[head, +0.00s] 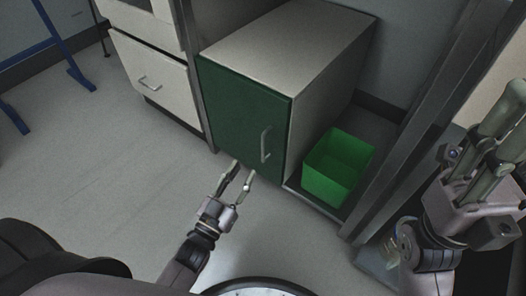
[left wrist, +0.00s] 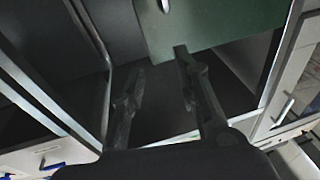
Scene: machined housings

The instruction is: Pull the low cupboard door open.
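The low cupboard (head: 300,40) has a dark green door (head: 235,115) that looks closed against its front in the head view. A pale vertical bar handle (head: 265,144) sits near the door's right edge. My left gripper (head: 243,172) is open and empty, low in front of the door, below and left of the handle. In the left wrist view the open fingers (left wrist: 181,62) point toward the green door (left wrist: 220,22), and part of the handle (left wrist: 165,5) shows at the top edge. My right gripper (head: 508,100) is at the far right, away from the cupboard; its finger gap is unclear.
A bright green open bin (head: 338,168) stands just right of the cupboard. A grey upright post (head: 425,110) rises beyond it. A white drawer unit (head: 152,82) stands to the left, with blue legs (head: 66,48) farther left. The floor in front is clear.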

